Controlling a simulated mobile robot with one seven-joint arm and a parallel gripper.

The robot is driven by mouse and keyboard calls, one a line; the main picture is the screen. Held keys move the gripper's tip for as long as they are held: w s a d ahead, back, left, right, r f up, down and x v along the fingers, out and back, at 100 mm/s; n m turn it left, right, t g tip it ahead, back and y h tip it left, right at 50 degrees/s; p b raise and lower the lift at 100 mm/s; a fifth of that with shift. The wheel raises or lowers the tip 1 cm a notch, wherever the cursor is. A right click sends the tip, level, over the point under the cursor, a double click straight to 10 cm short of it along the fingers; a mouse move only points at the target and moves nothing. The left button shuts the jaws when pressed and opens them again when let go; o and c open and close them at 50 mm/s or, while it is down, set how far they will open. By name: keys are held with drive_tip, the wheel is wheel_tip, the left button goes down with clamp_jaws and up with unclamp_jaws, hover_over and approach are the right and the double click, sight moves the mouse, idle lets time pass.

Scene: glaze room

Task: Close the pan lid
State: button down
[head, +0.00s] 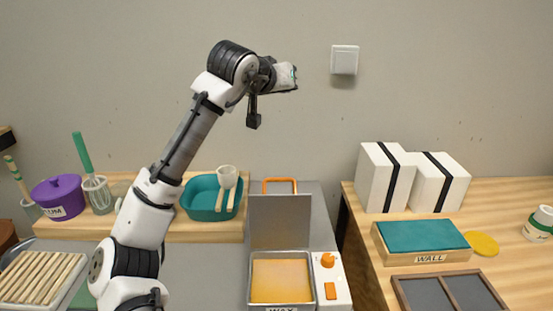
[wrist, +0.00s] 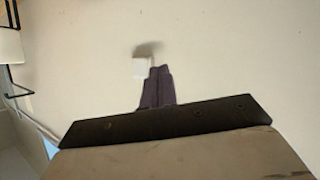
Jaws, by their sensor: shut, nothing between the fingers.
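The wax pan (head: 281,282) is a square metal pan holding yellow-orange wax, with a "WAX" label on its front. Its grey lid (head: 280,222) stands upright, open, at the pan's back edge, with an orange handle (head: 280,181) at the top. My gripper (wrist: 158,70) shows dark, shut fingers in the wrist view, with nothing between them. In the head view the hand (head: 285,77) is raised high above the lid, in front of the wall and apart from the lid. The fingers are hard to make out there.
A control box (head: 330,278) with orange knobs adjoins the pan's right side. A teal basin (head: 207,200) stands left of the lid. White boxes (head: 385,178) and a "WALL" block (head: 423,244) are on the right table. A switch (head: 344,60) is on the wall.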

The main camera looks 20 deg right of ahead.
wheel_tip(320, 180, down, 20)
drive_tip(key=s+a+n+g+y+p, duration=0.2)
drive_tip(key=g+y+p, duration=0.3)
drive_tip(key=y, duration=0.3)
drive_tip(key=shift+s+n+g, duration=0.2)
drive_tip(key=shift+n+g, duration=0.1)
drive_tip(key=shift+g, duration=0.2)
